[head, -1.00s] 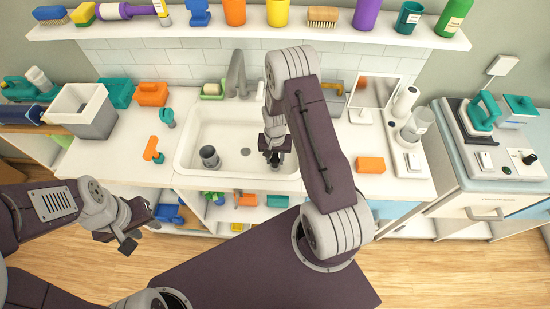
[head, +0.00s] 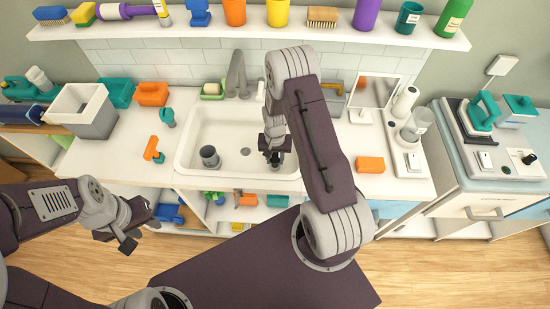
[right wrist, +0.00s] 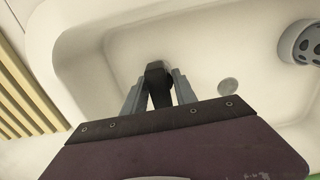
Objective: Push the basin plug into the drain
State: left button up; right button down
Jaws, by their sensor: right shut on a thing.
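The white basin (head: 190,140) is set in the counter. Its round grey drain (head: 245,151) lies open on the basin floor and also shows in the right wrist view (right wrist: 228,86). My right gripper (head: 273,150) is inside the basin, to the right of the drain. In the right wrist view my right gripper (right wrist: 158,92) is shut on a dark plug (right wrist: 156,72), apart from the drain. How high the plug is above the floor is hard to tell. My left gripper (head: 130,228) is open and empty in front of the counter, at the left.
A grey cup-like holder (head: 209,157) with holes stands in the basin, left of the drain. The faucet (head: 237,75) rises behind the basin. An orange block (head: 370,165) lies on the counter at right, and an orange tool (head: 152,149) lies at left.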

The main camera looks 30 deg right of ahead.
jog(key=shift+f, duration=0.2)
jog(key=shift+f+b, duration=0.6)
jog(key=shift+r+p, duration=0.55)
jog(key=shift+r, duration=0.1)
dwell(0.5)
jog(key=shift+f, duration=0.2)
jog(key=shift+f+b, duration=0.4)
jog(key=shift+r, duration=0.15)
